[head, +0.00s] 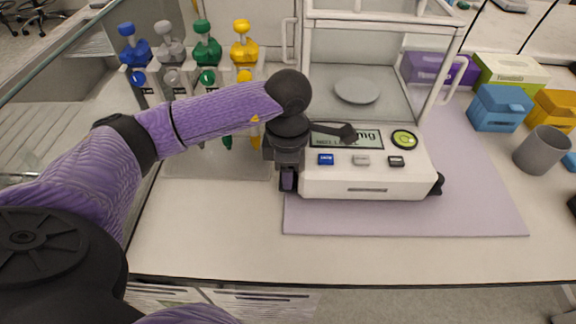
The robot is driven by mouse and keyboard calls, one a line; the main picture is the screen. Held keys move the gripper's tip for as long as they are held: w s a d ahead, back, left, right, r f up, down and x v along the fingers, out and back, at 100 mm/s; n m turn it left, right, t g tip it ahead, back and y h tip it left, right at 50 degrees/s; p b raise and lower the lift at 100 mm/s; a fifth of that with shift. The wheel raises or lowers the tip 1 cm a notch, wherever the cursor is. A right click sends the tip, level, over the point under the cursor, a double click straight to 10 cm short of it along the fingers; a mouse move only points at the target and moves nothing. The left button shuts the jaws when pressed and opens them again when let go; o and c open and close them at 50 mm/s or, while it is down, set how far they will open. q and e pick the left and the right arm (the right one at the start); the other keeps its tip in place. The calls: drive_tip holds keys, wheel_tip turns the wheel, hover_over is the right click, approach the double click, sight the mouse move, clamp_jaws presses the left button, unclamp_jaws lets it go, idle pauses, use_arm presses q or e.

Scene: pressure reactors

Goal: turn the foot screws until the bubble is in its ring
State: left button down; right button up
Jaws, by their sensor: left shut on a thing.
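The white balance (365,180) stands on a lilac mat, with a display (365,141) and buttons on its front. Its round green bubble level (404,139) is at the right of the panel. The level shows a dark rim and a pale inner mark, but it is too small to tell where the bubble sits in the ring. The dark right foot screw (437,184) sticks out at the front right corner. My left gripper (288,180) points down at the front left corner, shut on the left foot screw, which it hides. My right gripper is not in view.
Pipettes in blue, grey, green and yellow (244,50) hang in a rack behind my left arm. The glass weighing chamber with its pan (357,90) rises behind the panel. Coloured boxes (500,107) and a grey cup (541,149) stand right. The front mat (400,220) is clear.

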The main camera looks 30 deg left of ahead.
use_arm(q)
drive_tip(key=shift+r+n, duration=0.2)
drive_tip(key=shift+n, duration=0.6)
drive_tip(key=shift+f+n+p, duration=0.1)
drive_tip(key=shift+n+p, duration=0.2)
drive_tip(key=shift+n, duration=0.2)
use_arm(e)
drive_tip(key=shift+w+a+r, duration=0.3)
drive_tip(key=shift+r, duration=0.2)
use_arm(q)
drive_tip(key=c, duration=0.6)
unclamp_jaws()
drive_tip(key=shift+o, duration=0.2)
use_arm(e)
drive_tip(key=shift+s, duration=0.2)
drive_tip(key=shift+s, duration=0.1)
use_arm(q)
wheel_tip(320, 180, up, 10)
drive_tip(key=p, duration=0.2)
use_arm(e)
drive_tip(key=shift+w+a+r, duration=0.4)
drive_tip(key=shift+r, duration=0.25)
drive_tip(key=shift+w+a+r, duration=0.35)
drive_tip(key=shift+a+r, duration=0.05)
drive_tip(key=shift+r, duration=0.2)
